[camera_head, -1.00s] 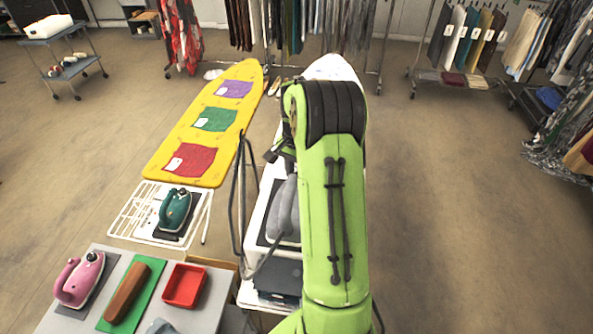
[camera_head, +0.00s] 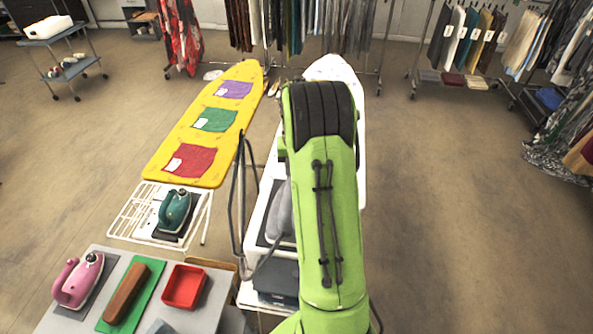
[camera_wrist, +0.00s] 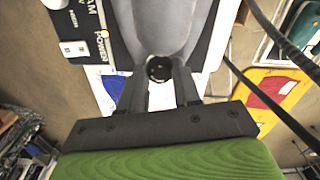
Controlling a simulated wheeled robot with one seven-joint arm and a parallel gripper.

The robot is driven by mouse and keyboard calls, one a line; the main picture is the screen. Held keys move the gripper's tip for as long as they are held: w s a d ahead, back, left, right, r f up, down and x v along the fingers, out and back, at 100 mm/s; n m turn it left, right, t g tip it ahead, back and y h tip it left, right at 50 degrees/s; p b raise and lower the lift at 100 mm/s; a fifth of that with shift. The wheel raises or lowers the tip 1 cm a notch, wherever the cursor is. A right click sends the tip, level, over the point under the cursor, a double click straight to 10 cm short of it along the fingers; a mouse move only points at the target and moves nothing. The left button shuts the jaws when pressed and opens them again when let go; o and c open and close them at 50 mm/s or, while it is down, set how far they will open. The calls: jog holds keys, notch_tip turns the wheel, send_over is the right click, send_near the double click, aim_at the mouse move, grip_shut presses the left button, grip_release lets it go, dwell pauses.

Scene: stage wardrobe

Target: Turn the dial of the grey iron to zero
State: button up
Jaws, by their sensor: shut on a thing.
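The grey iron (camera_head: 280,215) stands on the white board, partly hidden behind my green arm in the head view. In the wrist view the iron's smooth grey body (camera_wrist: 172,25) fills the top middle. Its round black dial (camera_wrist: 159,69) sits at the near end of the body, between my fingertips. My gripper (camera_wrist: 159,76) is shut on the dial, one finger at each side. Any pointer or number on the dial is too small to read. My gripper is hidden by the arm in the head view.
A green iron (camera_head: 174,209) rests on a white wire rack left of the grey iron. A cable (camera_head: 240,205) loops beside it. A yellow board (camera_head: 190,135) with cloths lies beyond. A grey table (camera_head: 205,310) holds a pink iron (camera_head: 78,280) and a red tray (camera_head: 184,287).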

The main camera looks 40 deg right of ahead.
dwell(0.3)
jog(key=o, duration=1.1)
jog(key=shift+c, duration=0.2)
notch_tip(320, 180, up, 16)
jog(key=p, duration=0.1)
jog(key=shift+f, duration=0.15)
